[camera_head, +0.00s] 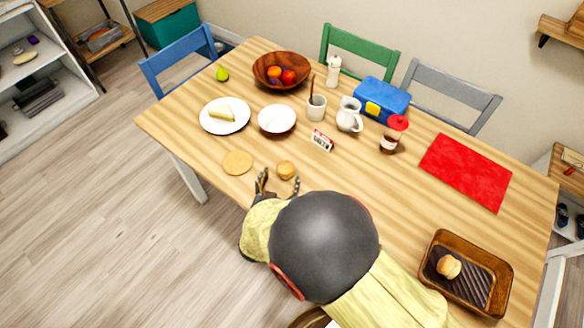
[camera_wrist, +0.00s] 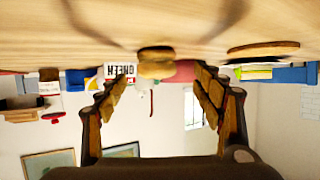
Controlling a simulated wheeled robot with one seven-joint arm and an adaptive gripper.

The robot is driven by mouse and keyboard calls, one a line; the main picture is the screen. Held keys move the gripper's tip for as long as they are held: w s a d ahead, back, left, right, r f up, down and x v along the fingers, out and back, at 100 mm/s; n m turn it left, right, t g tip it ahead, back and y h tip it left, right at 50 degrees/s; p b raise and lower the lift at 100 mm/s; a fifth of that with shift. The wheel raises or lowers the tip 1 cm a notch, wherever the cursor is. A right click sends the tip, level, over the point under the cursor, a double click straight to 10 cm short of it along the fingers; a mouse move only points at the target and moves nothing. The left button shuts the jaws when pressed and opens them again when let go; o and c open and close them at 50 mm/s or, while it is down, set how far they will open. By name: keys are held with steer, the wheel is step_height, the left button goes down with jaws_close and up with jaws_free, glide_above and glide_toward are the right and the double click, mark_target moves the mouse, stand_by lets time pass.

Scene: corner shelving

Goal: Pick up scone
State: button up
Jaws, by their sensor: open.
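A small round golden-brown baked piece, which looks like the scone (camera_head: 286,169), sits on the wooden table (camera_head: 215,145) near its front edge. My gripper (camera_head: 277,186) is open and empty, low at that edge, with its fingers pointing towards the scone. In the wrist view, which is upside down, the scone (camera_wrist: 156,62) shows in the gap between the open fingers (camera_wrist: 162,80), a little beyond the tips. I see no contact. My arm hides part of the table front in the head view.
A flat round tan disc (camera_head: 237,162) lies left of the scone. A small sign (camera_head: 322,140) stands behind it, with a bowl (camera_head: 277,119) and a plate (camera_head: 225,115) further back. A bread roll (camera_head: 448,267) lies in a brown tray (camera_head: 435,237) at right.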

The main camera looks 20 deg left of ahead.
mark_target(285, 172)
steer(key=b+x, duration=0.1)
steer(key=x, duration=0.2)
steer(key=b+x, duration=0.1)
steer(key=x, duration=0.1)
steer(key=shift+w+d+b, duration=0.25)
steer(key=shift+b, duration=0.1)
steer(key=shift+w+a, duration=0.1)
steer(key=shift+w, duration=0.3)
steer(key=shift+c, duration=1)
steer(key=c, duration=1.1)
